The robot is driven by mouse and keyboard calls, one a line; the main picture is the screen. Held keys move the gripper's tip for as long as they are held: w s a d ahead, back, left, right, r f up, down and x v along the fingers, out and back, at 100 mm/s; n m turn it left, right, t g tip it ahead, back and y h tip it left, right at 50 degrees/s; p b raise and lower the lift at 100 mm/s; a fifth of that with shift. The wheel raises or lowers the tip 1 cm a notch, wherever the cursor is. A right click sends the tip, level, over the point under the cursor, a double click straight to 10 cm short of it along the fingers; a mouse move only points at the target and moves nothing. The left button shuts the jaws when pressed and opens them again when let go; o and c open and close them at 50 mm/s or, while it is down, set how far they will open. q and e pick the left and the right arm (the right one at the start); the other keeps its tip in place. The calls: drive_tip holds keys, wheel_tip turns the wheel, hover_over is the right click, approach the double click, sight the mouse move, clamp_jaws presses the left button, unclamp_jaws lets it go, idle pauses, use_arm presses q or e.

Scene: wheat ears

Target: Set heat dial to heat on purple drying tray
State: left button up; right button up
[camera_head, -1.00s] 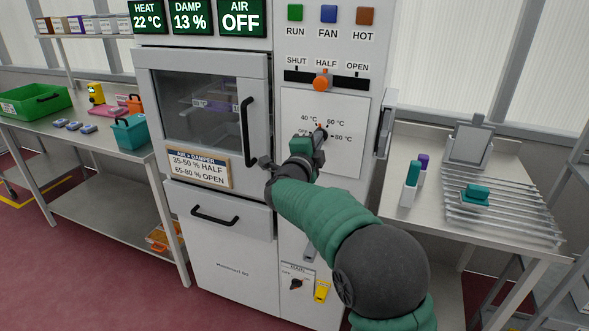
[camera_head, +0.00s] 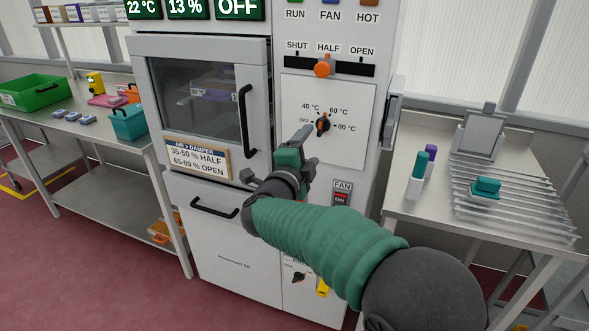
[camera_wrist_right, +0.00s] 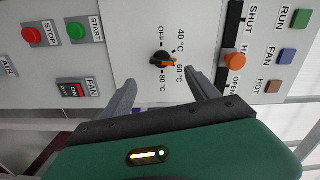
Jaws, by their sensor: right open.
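The heat dial (camera_head: 323,125) is a black knob with an orange pointer on the cabinet's white panel. Its pointer is towards the 60 °C mark, and the dial also shows in the right wrist view (camera_wrist_right: 162,59). My right gripper (camera_head: 301,140) is below and left of the dial, apart from it. In the right wrist view its two fingers (camera_wrist_right: 163,93) are spread and empty, with the dial beyond them. A purplish tray (camera_head: 215,94) with small labels shows dimly behind the cabinet's glass door. My left gripper is out of view.
The orange damper slider (camera_head: 323,68) is at HALF, just above the dial. A red FAN switch (camera_head: 341,199) is below it. A side table with a wire rack (camera_head: 515,205) stands at right, a bench with bins at left.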

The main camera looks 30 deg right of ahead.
drive_tip(key=v, duration=0.8)
drive_tip(key=shift+s+a+b, duration=0.25)
drive_tip(key=shift+a+b, duration=0.05)
drive_tip(key=shift+d, duration=0.1)
idle(0.4)
